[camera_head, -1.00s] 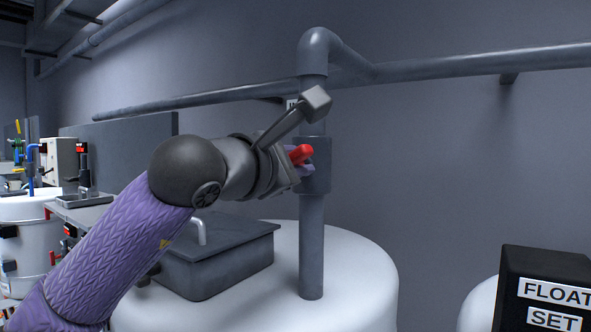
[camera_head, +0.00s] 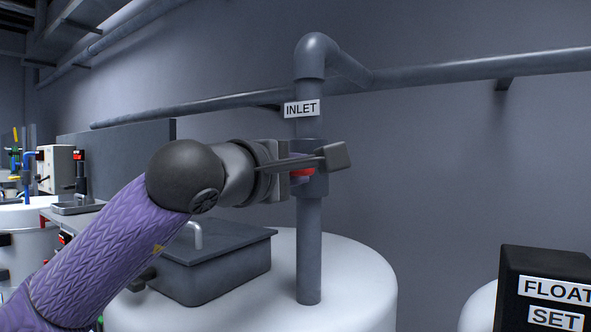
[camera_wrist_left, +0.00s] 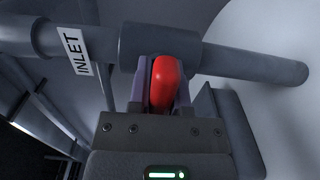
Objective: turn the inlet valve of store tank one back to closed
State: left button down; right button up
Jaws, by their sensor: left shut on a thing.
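The inlet valve is a grey body (camera_head: 316,186) on an upright grey pipe above a white tank. A white INLET label (camera_head: 301,108) is on the pipe just above it, and it also shows in the left wrist view (camera_wrist_left: 73,51). The valve's red handle (camera_head: 303,172) is mostly hidden in the head view; its visible part looks about level, across the pipe. My left gripper (camera_head: 299,176) is at the valve. In the left wrist view the red handle (camera_wrist_left: 165,82) sits between the two fingers, which are shut on it. My right gripper is out of view.
The white tank top (camera_head: 345,285) is below the valve, with a grey lidded box (camera_head: 215,265) on it at the left. A long grey pipe (camera_head: 440,72) runs along the wall behind. A black FLOAT SET box (camera_head: 545,290) stands at the lower right.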

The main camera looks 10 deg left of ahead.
pick_arm(q)
jog(key=shift+f, duration=0.1)
jog(key=c, duration=0.6)
grip_release()
jog(key=shift+s, duration=0.1)
jog(key=shift+o, duration=0.2)
jog(key=b+v, duration=0.4)
jog(key=v, duration=0.6)
